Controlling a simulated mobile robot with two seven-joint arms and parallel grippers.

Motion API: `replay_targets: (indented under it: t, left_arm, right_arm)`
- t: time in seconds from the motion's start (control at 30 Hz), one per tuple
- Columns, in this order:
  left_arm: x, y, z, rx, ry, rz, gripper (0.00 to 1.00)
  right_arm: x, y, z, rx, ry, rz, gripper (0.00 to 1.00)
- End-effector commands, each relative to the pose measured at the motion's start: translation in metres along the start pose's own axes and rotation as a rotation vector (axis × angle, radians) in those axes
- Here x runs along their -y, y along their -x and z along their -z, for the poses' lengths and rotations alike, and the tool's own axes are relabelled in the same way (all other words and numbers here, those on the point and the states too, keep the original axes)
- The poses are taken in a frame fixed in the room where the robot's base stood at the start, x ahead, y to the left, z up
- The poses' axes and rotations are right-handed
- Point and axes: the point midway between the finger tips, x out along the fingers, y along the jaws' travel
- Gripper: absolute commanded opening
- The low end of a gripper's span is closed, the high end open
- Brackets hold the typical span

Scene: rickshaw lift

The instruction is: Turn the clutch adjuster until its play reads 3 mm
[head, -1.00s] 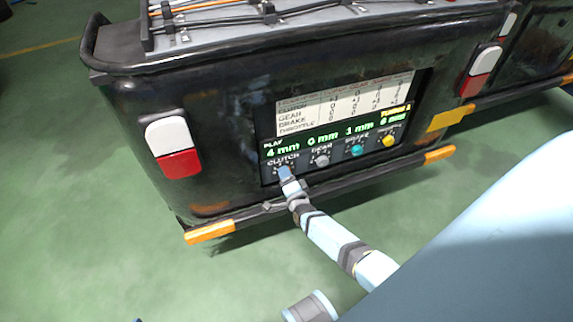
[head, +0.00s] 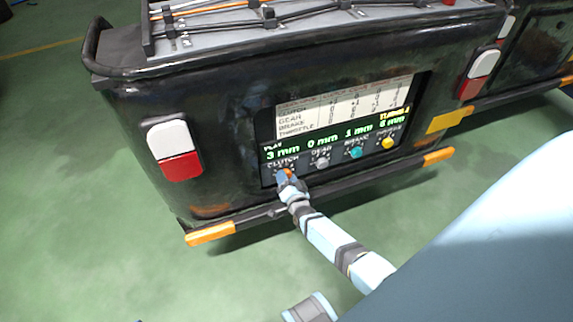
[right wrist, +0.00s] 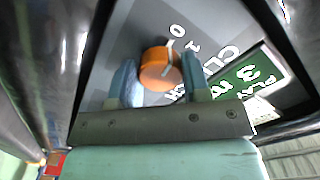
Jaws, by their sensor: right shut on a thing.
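The clutch adjuster (right wrist: 160,66) is an orange round knob, large in the right wrist view, with a pale pointer line on its face. In the head view it is the leftmost knob, mostly hidden behind my right gripper (head: 286,180). My right gripper is shut on it, one blue finger on each side. The play display (head: 284,153) reads 3 mm above the clutch label. It also shows tilted in the right wrist view (right wrist: 250,82). My left gripper is not in view.
The panel also carries a grey gear knob (head: 322,161), a teal brake knob (head: 356,152) and a yellow throttle knob (head: 387,143). A printed table (head: 345,103) sits above. A black bumper bar (head: 345,182) runs below the panel. Green floor is clear at left.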

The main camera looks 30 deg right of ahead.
Motion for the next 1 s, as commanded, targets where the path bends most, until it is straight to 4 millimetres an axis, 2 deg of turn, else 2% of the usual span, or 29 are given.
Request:
replay_targets:
  t: [0.27,0.3,0.37,0.4,0.63,0.77,0.87,1.0]
  left_arm:
    - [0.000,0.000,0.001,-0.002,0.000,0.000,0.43]
    - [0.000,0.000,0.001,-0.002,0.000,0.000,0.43]
    - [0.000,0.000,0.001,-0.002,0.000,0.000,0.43]
    - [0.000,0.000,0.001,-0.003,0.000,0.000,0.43]
    - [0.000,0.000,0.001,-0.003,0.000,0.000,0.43]
    - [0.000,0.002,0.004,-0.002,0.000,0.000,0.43]
    - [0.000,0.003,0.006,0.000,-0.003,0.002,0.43]
    - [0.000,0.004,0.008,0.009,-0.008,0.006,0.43]
  right_arm:
    - [0.000,0.000,-0.001,0.002,0.001,0.000,0.20]
    - [0.000,0.000,-0.001,0.002,0.001,0.000,0.53]
    - [0.000,0.000,-0.001,0.002,0.001,0.000,0.67]
    - [0.000,0.000,-0.001,0.002,0.001,0.000,0.69]
    - [0.000,0.001,0.000,0.001,0.000,0.000,0.69]
    - [0.000,0.008,0.000,0.002,0.000,-0.001,0.69]
    - [0.001,0.024,0.000,0.003,0.000,-0.001,0.69]
    - [0.001,0.056,0.000,0.005,-0.001,-0.003,0.69]
